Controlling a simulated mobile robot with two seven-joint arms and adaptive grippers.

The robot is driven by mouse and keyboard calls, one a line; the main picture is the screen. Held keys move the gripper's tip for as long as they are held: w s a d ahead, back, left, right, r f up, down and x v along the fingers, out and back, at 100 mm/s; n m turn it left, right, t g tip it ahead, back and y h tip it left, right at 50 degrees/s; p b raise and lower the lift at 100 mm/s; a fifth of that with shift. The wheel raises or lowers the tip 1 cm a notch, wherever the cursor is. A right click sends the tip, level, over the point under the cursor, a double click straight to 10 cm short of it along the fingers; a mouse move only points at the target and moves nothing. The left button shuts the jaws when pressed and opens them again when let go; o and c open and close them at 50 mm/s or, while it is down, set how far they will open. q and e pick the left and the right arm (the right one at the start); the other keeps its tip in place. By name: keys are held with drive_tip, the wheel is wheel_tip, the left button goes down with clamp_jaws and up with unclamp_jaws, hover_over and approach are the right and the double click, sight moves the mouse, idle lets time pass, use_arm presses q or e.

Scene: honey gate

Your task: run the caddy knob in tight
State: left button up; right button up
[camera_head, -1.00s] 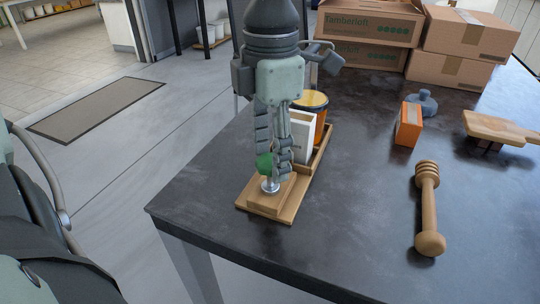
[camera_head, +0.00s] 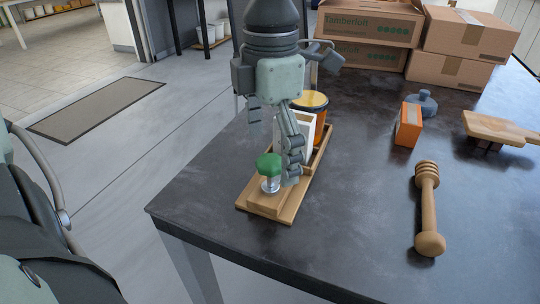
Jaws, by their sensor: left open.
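The wooden caddy (camera_head: 286,212) stands near the table's left corner. Its green knob (camera_head: 269,166) sits on a metal stem (camera_head: 270,184) at the near end of the caddy. A length of bare stem shows between the knob and the wood. A white card or box and a honey-coloured jar (camera_head: 312,101) stand in the caddy behind my gripper. My left gripper (camera_head: 272,143) points down over the caddy, open, one finger right of the knob and the other behind it to the left. The gripper holds nothing. My right gripper is not in view.
A wooden honey dipper (camera_head: 428,208) lies to the right. An orange box (camera_head: 408,124), a blue-grey stoppered object (camera_head: 422,101) and a wooden board (camera_head: 498,128) are farther back. Cardboard boxes (camera_head: 458,69) stand at the rear. The dark table (camera_head: 360,190) is clear between caddy and dipper.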

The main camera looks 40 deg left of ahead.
sight(270, 159)
use_arm(q)
drive_tip(key=shift+r+p, duration=1.7)
drive_tip(key=shift+r, duration=1.75)
drive_tip(key=shift+f, duration=0.1)
